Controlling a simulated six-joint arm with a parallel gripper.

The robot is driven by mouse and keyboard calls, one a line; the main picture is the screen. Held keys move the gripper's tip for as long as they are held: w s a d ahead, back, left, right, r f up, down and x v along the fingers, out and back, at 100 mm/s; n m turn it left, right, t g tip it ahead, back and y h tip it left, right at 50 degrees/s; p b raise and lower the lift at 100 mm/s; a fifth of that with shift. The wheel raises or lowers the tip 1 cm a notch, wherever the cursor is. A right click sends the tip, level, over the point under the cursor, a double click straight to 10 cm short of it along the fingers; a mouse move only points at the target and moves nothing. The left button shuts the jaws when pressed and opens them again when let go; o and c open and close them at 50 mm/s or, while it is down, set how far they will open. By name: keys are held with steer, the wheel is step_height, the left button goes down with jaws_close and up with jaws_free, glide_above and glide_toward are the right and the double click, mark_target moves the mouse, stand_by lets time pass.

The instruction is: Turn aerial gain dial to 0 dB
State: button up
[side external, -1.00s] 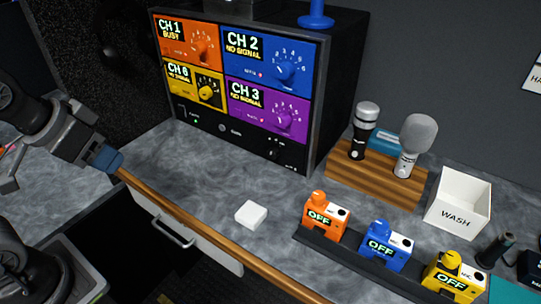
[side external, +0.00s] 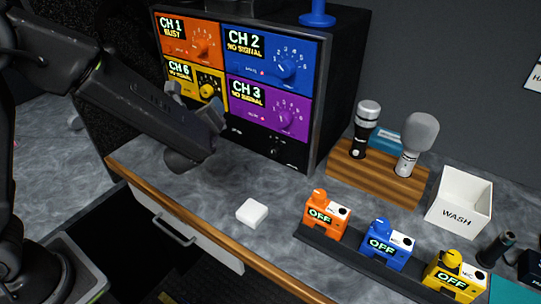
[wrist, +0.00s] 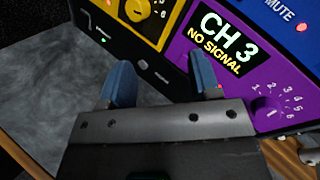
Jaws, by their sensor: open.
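The rack unit (side external: 345,75) stands at the back of the counter with several coloured channel panels. A small black knob (side external: 274,152) sits on its black bottom strip, below the purple CH 3 panel; I take it to be the aerial gain dial, but its markings are too small to read. My gripper (side external: 196,105) is open and empty in front of the rack's lower left part, left of the knob. In the wrist view its two blue fingers (wrist: 162,82) are apart, facing the black strip near the CH 3 panel. The black knob cannot be made out there.
A white block (side external: 252,212) lies on the grey counter. A wooden stand (side external: 375,180) with two microphones is right of the rack. Orange (side external: 325,220), blue (side external: 385,250) and yellow (side external: 455,278) packs reading OFF sit in front. A WASH bin (side external: 458,205) stands at right.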

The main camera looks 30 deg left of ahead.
mark_target(272, 154)
steer(key=w+d+f+m+t+h, duration=0.2)
steer(key=w+d+f+m+h, duration=0.15)
steer(key=d+m, duration=0.2)
steer(key=w+d+f+m+t+h, duration=0.2)
steer(key=d+f+m+h, duration=0.1)
steer(key=d+m+h, duration=0.3)
steer(key=shift+n+y, duration=0.45)
steer(key=shift+n, duration=0.2)
steer(key=f, duration=0.5)
steer(key=d+f, duration=0.1)
steer(key=f, duration=0.1)
steer(key=shift+s+f, duration=0.15)
steer(key=shift+w+a+r, duration=0.1)
steer(key=shift+w+r, duration=0.1)
steer(key=shift+w, duration=1.35)
steer(key=c, duration=0.9)
